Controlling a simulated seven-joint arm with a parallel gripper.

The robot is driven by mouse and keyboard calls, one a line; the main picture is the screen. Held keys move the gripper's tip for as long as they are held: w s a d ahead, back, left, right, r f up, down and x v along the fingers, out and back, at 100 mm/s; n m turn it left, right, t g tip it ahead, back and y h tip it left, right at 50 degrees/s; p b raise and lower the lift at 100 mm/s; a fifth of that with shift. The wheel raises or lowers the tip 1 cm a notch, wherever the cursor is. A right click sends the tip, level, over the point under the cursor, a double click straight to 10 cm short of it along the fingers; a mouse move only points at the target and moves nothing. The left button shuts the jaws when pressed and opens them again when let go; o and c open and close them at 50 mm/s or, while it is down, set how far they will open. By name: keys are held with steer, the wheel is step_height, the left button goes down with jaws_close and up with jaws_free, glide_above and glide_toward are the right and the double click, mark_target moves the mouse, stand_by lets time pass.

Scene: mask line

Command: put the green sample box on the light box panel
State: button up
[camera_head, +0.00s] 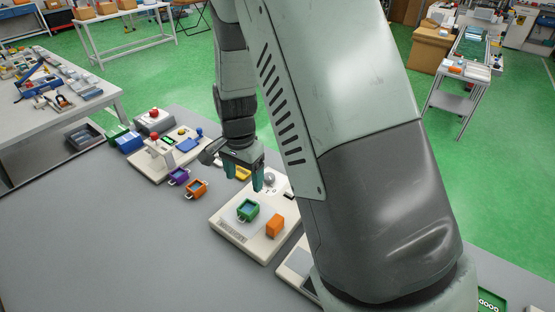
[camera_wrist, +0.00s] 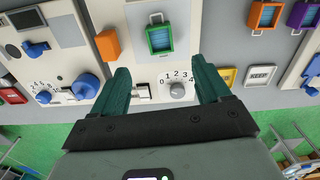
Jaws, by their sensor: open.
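The green sample box (camera_head: 247,210) has a blue-tinted inside and a small handle. It rests on the pale panel (camera_head: 263,252), which I take to be the light box panel. In the wrist view the green box (camera_wrist: 160,39) sits upright on the panel, beyond my fingertips. My gripper (camera_head: 243,180) is open and empty. It is above the knob end of the panel, apart from the box. In the wrist view the gripper (camera_wrist: 163,76) has its fingers spread on either side of a numbered dial (camera_wrist: 179,90).
An orange block (camera_head: 275,226) stands on the panel beside the green box. An orange box (camera_head: 197,188) and a purple box (camera_head: 178,176) are on the grey table to the left. A control panel (camera_head: 160,165) with knobs is farther back. The front left table is clear.

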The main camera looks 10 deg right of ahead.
steer(key=s+d+r+n+t, duration=0.1)
steer(key=s+d+r+n, duration=0.2)
steer(key=r, duration=0.7)
steer(key=s+d+r+n+t, duration=0.1)
steer(key=s+d+r+t, duration=0.2)
steer(key=r, duration=0.7)
steer(key=s+d+r+n, duration=0.2)
steer(key=s+r, duration=0.2)
steer(key=s, duration=0.4)
steer(key=s+d+r+n+t, duration=0.1)
steer(key=s+d+r+n, duration=0.1)
steer(key=s, duration=0.7)
step_height(320, 180, up, 2)
steer(key=shift+s+d+t, duration=0.2)
steer(key=shift+d+t, duration=0.1)
steer(key=shift+d, duration=0.4)
